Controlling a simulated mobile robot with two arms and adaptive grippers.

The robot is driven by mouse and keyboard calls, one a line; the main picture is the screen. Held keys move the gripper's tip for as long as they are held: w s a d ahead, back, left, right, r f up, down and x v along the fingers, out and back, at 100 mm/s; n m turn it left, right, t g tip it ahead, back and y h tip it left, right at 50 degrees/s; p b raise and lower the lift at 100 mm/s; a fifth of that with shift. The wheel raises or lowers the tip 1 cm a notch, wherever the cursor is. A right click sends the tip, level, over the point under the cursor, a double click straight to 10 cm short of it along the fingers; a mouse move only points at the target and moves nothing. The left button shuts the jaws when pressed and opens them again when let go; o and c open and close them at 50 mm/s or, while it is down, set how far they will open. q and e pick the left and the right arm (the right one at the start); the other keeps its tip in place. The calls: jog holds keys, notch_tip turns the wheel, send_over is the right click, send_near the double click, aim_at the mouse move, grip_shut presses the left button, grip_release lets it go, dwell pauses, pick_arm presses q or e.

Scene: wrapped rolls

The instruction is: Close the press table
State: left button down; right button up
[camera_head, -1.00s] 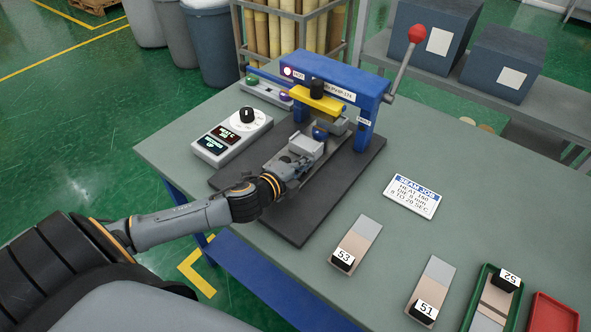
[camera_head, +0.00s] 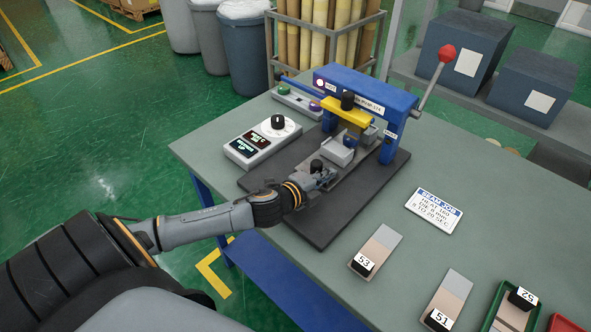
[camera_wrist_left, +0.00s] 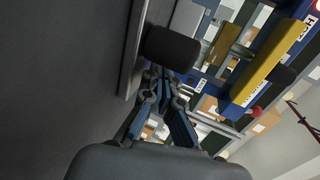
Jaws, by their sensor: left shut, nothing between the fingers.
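The press has a blue frame (camera_head: 362,88) with a yellow bar (camera_head: 345,111) and stands on a dark base plate (camera_head: 318,222). Its sliding table (camera_head: 346,172) extends out of the frame toward my arm, with a light grey block (camera_head: 341,151) on it. A black knob (camera_head: 316,165) stands at the table's near end. My left gripper (camera_head: 328,177) is shut and empty, low over the plate beside the knob. In the left wrist view, the black knob (camera_wrist_left: 171,48) is just beyond the closed fingertips (camera_wrist_left: 166,76); I cannot tell whether they touch. My right gripper is out of view.
A control box (camera_head: 262,142) with a dial stands left of the press. A red-tipped lever (camera_head: 434,80) rises at its right. A job card (camera_head: 434,210) and numbered sample strips (camera_head: 376,250) lie to the right. The bench between is clear.

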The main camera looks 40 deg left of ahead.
pick_arm(q)
jog(key=v, duration=0.3)
jog(key=shift+s+f+b, duration=0.15)
jog(key=shift+b, duration=0.2)
jog(key=v, duration=0.6)
jog(key=shift+b, duration=0.4)
jog(key=shift+s+a+r, duration=0.1)
jog(key=shift+s+r, duration=0.2)
jog(key=shift+s, duration=0.05)
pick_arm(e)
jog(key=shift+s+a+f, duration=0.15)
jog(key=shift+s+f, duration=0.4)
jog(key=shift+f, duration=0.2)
